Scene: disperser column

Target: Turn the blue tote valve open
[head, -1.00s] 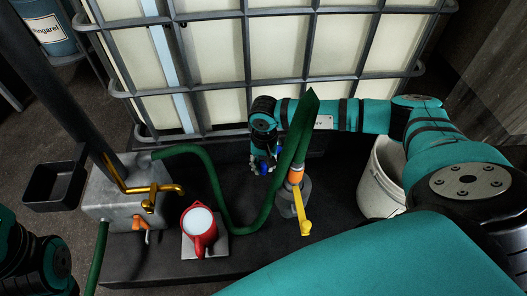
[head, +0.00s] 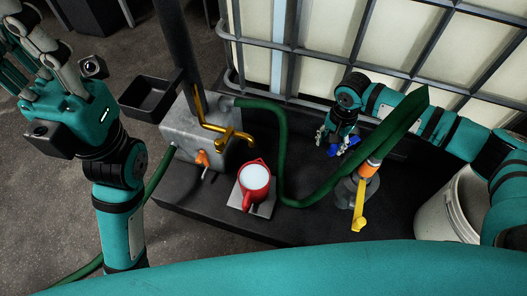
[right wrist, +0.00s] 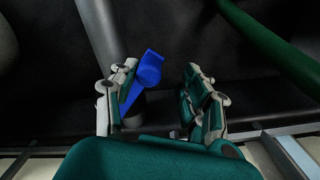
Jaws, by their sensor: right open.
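The blue tote valve (head: 348,146) sits low at the front of the caged tote (head: 400,45). In the right wrist view, its blue handle (right wrist: 148,72) shows between my right fingers, nearer the left finger; I cannot tell if they touch. My right gripper (head: 333,140) is open around the handle, and its two fingers stand apart in the right wrist view (right wrist: 158,100). My left gripper (head: 25,60) is raised at the upper left of the head view, far from the valve. Its fingertips are partly cut off by the frame edge.
A green hose (head: 283,165) runs past the valve to an orange fitting with a yellow lever (head: 359,208). A red jug (head: 255,181) stands by a grey box (head: 190,135) with a brass tap (head: 228,138). A white bucket (head: 450,210) is at right.

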